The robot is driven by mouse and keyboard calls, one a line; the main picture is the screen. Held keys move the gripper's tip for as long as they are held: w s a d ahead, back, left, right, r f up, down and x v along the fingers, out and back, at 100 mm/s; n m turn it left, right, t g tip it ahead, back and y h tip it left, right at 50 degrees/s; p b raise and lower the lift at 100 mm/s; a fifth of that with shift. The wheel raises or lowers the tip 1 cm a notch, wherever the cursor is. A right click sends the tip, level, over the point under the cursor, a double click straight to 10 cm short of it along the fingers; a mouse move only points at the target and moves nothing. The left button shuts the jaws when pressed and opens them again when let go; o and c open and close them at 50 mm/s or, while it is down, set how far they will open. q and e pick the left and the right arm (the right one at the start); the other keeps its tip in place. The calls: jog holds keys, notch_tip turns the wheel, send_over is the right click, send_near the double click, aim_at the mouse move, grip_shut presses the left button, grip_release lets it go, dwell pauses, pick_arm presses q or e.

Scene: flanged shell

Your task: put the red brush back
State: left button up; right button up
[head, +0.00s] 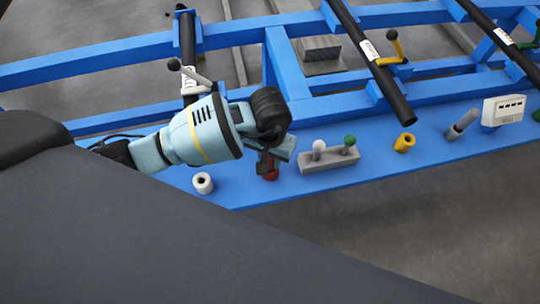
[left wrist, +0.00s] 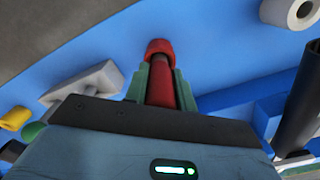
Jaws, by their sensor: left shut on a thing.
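My left gripper (head: 274,158) hangs over the near blue rail and is shut on the red brush (left wrist: 162,88). In the left wrist view its green fingers (left wrist: 162,82) stand on both sides of the brush's red shaft. A red cup-like ring (left wrist: 159,47) shows at the far end of the shaft; it also shows as a red piece (head: 270,174) below the gripper in the head view. The shaft lines up with the ring, but I cannot tell how deep it sits in it. The gripper hides most of the brush in the head view. My right gripper is not in view.
A white hollow cup (head: 203,184) stands left of the gripper on the blue rail (head: 235,195). A grey block (head: 328,161) with white and green knobs stands close on the right. Farther right are a yellow cup (head: 404,142) and a white box (head: 502,110). Black tubes cross behind.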

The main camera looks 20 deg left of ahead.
pick_arm(q)
jog(key=o, duration=1)
jog(key=shift+f, duration=0.1)
jog(key=shift+r, duration=0.2)
notch_tip(320, 180, up, 12)
jog(key=shift+f+p, duration=0.1)
jog(key=shift+p, duration=0.45)
